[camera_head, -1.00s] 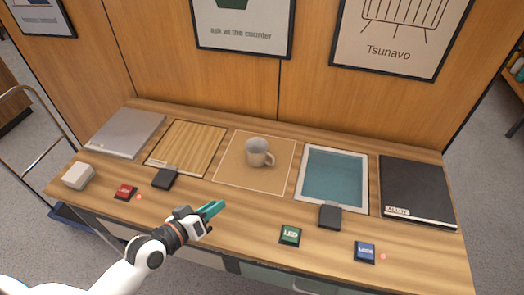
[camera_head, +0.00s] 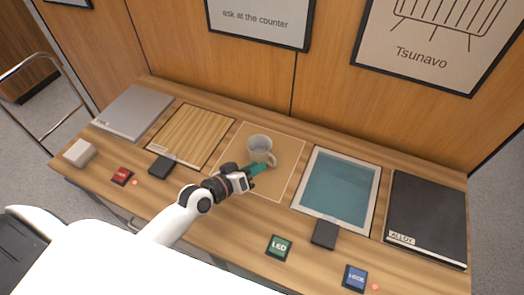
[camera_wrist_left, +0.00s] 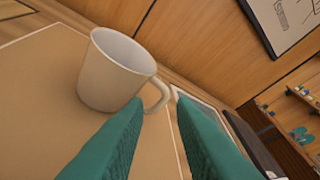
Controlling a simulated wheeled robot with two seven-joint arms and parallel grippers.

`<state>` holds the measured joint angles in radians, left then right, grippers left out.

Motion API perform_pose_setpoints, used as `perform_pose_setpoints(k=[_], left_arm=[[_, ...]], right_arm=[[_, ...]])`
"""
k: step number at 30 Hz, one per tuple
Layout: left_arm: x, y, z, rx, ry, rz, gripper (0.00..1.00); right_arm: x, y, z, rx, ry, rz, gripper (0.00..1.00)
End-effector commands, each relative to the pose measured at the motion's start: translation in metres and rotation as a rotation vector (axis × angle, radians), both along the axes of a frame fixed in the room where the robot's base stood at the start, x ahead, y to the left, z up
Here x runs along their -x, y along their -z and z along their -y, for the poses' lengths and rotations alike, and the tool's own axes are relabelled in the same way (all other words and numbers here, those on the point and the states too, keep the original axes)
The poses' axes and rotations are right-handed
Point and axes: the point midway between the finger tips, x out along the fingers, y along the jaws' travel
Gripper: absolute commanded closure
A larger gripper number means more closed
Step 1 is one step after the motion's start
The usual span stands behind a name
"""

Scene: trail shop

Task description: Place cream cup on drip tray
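The cream cup (camera_head: 260,146) stands upright on a square tan mat (camera_head: 236,174), its handle toward the right. It is also large in the left wrist view (camera_wrist_left: 110,80). My left gripper (camera_head: 262,167) has teal fingers and is at the cup's near right side. In the left wrist view its fingers (camera_wrist_left: 158,105) are apart, with the cup's handle at the gap just past the tips; I cannot tell whether they touch. No surface is legibly marked as the drip tray; a pale-rimmed teal panel (camera_head: 339,190) lies right of the mat. My right gripper is out of view.
A wooden slatted board (camera_head: 193,134) and grey panel (camera_head: 134,111) lie left; a black panel labelled ALLOY (camera_head: 428,215) lies right. Along the front are a white block (camera_head: 79,153), red tag (camera_head: 122,176), green LED tag (camera_head: 279,247) and blue tag (camera_head: 355,278).

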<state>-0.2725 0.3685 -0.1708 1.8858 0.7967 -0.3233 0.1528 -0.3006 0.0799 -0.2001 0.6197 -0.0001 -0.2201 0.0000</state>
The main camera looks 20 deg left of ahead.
Motion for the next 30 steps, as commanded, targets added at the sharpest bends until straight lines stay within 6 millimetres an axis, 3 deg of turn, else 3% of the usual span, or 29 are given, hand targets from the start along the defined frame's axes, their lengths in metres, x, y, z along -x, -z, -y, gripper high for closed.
perform_pose_setpoints(k=[15,23,28,30], left_arm=[[-0.047,0.018,0.027,0.000,0.001,0.000,0.77],[-0.049,0.020,0.028,0.000,0.000,0.000,0.77],[-0.049,0.020,0.028,0.000,0.000,0.000,1.00],[-0.049,0.020,0.028,0.000,0.001,-0.001,1.00]], right_arm=[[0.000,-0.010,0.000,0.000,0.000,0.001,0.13],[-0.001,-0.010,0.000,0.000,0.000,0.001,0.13],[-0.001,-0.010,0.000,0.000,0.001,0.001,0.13],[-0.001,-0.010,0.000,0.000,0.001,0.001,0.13]])
